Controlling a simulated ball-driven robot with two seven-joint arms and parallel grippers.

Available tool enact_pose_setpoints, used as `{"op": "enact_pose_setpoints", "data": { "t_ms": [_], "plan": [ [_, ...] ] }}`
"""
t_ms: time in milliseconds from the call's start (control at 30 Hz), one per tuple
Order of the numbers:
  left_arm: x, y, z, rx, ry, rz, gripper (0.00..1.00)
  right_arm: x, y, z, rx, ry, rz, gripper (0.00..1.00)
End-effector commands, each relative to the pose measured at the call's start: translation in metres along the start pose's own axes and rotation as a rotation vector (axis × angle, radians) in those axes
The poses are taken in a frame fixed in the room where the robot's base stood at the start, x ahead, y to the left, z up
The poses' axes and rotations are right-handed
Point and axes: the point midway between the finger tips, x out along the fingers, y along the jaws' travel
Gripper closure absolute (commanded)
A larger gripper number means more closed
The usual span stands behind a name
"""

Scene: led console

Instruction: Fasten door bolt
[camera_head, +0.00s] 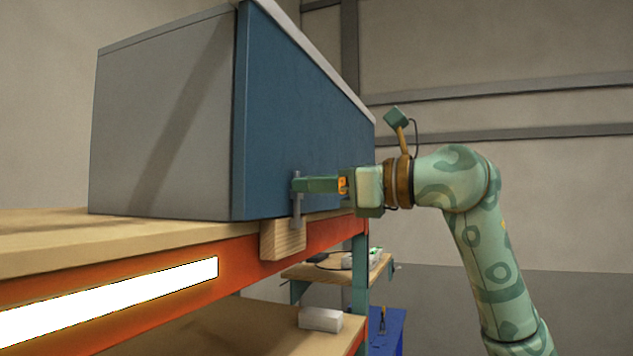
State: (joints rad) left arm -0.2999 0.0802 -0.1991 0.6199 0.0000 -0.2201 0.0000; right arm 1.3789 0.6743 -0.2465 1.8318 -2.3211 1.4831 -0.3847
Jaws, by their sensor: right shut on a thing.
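A grey cabinet (160,125) with a blue door front (285,110) stands on a wooden bench top. A grey metal bolt (297,212) stands upright at the lower part of the blue door, above and in front of a small wooden block (283,242) on the bench edge. My right gripper (299,185) comes in from the right and is shut on the bolt near its upper end. Its fingers hide part of the bolt. I cannot tell how deep the bolt's lower end sits in the block. My left gripper is not in view.
The bench has an orange front beam (235,262) with a glowing white strip (120,302). Below are a small shelf (330,272) with items, a white box (320,320) and a blue bin (387,330). Open room lies right of the bench, around my right arm.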

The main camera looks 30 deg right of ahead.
Motion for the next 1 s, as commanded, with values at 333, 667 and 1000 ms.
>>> {"op": "enact_pose_setpoints", "data": {
  "t_ms": [333, 667, 1000],
  "plan": [
    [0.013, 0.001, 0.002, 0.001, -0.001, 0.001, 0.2, 0.001, 0.003, -0.019, 0.004, 0.008, 0.004, 1.0],
    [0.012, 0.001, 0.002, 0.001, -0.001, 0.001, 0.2, 0.001, 0.003, -0.017, 0.003, 0.004, 0.002, 0.59],
    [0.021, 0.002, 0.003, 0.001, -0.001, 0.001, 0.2, -0.017, 0.002, -0.018, 0.0, 0.001, -0.003, 0.59]
  ]
}}
